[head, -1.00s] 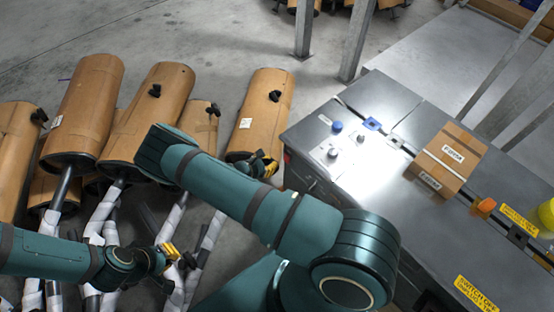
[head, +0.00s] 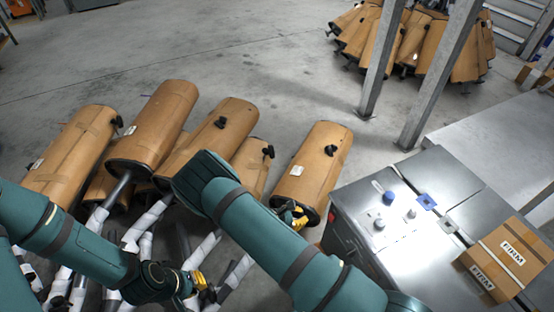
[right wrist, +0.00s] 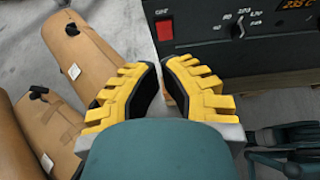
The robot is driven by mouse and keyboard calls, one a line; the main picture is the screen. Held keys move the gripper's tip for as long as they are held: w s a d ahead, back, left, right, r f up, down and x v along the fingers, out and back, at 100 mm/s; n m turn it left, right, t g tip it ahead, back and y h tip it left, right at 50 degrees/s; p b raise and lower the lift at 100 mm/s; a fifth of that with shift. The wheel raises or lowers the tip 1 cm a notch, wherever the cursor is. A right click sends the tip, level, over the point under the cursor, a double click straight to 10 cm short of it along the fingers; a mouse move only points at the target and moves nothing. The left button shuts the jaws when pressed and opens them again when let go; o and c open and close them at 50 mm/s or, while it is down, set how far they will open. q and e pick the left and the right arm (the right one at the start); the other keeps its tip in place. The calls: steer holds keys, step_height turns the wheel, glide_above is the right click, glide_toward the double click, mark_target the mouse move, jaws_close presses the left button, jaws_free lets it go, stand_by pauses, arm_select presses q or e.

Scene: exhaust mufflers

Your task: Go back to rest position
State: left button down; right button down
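My right gripper (head: 297,214) is just past the end of my green right arm, beside the lower end of a brown wrapped muffler (head: 314,173) and left of the metal bench. In the right wrist view its yellow-and-black fingers (right wrist: 160,68) stand apart with a narrow empty gap, bare floor showing between the tips. My left gripper (head: 203,288) is low in the head view above the white-wrapped pipes. Only its small yellow parts show, so its opening cannot be made out. No object is seen in either gripper.
Several brown mufflers (head: 65,160) lie at the left under my arms. A metal bench (head: 408,262) with a carton (head: 505,262) stands at the right. Its dark control panel (right wrist: 260,45) is close ahead in the right wrist view.

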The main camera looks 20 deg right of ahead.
steer(key=s+a+f+m+g+y, duration=0.2)
steer(key=s+a+m+y, duration=0.2)
steer(key=s, duration=0.3)
steer(key=s+a+f+m+g+y, duration=0.1)
steer(key=s+a+m+g+y, duration=0.25)
steer(key=s, duration=0.25)
steer(key=a+r+m+t+y, duration=0.6)
steer(key=a+r+m+y, duration=0.2)
steer(key=m, duration=0.5)
step_height(320, 180, up, 2)
steer(key=shift+a+r, duration=0.25)
steer(key=shift+d+y, duration=0.15)
steer(key=shift+y, duration=0.1)
